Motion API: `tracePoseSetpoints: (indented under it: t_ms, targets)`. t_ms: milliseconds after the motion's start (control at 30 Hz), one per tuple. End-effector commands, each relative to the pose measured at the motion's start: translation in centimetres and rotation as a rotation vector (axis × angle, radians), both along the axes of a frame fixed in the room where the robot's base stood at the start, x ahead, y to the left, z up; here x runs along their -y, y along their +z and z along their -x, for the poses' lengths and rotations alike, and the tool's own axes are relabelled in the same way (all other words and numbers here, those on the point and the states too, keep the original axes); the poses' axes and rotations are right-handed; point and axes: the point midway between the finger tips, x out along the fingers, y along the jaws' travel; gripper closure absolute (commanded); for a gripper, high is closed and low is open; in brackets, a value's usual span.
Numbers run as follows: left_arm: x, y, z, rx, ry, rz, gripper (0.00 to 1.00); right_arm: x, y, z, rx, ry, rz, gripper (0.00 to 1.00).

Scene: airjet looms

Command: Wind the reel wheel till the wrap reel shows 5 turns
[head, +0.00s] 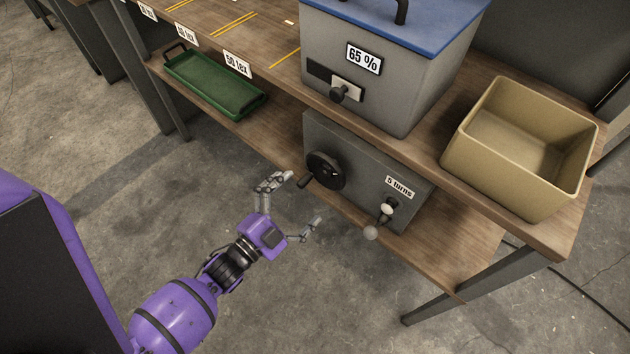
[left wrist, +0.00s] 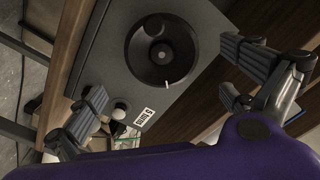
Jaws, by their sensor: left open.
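The wrap reel is a grey box (head: 372,165) on the lower shelf, with a label reading "5 turns" (head: 400,187). A small pale knob and a lever with a grey ball (head: 370,232) are at the right of the face. My left gripper (head: 304,199) is open and empty in front of the wheel, apart from it in the head view. In the left wrist view the wheel (left wrist: 162,50) shows beyond the spread fingers (left wrist: 163,72), with a small white mark at its rim. My right gripper is out of view.
Above stands a grey box with a blue lid (head: 360,75) marked "65 %". An open tan bin (head: 515,190) is on the upper shelf at right. A green tray (head: 210,85) lies on the lower shelf at left. The floor around my arm is clear.

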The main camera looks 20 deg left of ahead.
Motion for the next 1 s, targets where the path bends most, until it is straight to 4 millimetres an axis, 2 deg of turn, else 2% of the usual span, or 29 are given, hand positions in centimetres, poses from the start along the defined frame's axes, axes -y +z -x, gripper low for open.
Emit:
tracePoseSetpoints:
  t_ms: [100,300,833,1000]
  targets:
    - [-0.6,0.0,1.6,-0.001,0.001,0.000,0.00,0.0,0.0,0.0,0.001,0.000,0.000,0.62]
    - [-0.9,0.0,2.7,0.001,-0.001,0.000,0.00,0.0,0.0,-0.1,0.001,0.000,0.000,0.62]
    - [-0.9,0.0,2.7,-0.003,-0.001,0.005,0.00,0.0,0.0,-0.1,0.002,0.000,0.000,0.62]
    - [-1.6,-1.5,2.1,-0.115,0.047,0.052,0.00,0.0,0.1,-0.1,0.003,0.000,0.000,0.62]
